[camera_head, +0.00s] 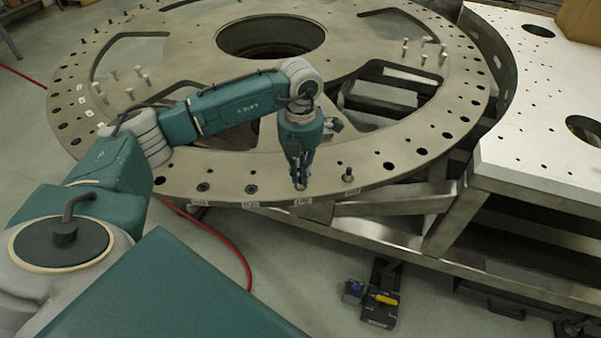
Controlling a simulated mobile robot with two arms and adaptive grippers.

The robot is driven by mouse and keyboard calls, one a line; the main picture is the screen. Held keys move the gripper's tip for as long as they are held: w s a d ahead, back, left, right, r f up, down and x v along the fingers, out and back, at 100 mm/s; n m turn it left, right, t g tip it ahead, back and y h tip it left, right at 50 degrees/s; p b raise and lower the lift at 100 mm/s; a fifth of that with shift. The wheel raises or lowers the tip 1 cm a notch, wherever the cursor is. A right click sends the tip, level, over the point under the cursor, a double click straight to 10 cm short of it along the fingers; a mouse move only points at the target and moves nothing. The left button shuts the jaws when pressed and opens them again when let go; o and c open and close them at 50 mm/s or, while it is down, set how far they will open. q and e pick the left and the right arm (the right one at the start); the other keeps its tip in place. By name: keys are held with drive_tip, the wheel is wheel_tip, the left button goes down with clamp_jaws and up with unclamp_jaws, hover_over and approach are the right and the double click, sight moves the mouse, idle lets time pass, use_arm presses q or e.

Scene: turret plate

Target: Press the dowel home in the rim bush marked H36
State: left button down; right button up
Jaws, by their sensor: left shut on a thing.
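The large round metal turret plate (390,172) has a ring of holes and bushes along its rim. My left gripper (300,180) points down at the near rim, shut on a small light piece that looks like the dowel (301,186). The fingers hide most of it, so I cannot tell how deep it sits in the bush under it. My right gripper is not in view.
A dark-headed pin (348,174) stands in the rim just right of the gripper. Several light pins stand on the plate at left (139,82) and right (424,52). A white perforated table (530,120) stands at right. A red cable (235,250) crosses the floor.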

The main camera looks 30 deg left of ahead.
use_arm(q)
drive_tip(key=shift+s+f+b, duration=0.1)
drive_tip(key=shift+f+b, duration=0.35)
drive_tip(key=shift+f, duration=0.3)
idle(0.7)
drive_tip(key=c, duration=1.9)
unclamp_jaws()
drive_tip(key=shift+o, duration=0.2)
drive_tip(key=shift+r, duration=0.15)
drive_tip(key=shift+r+p, duration=2.25)
drive_tip(key=shift+r, duration=1.2)
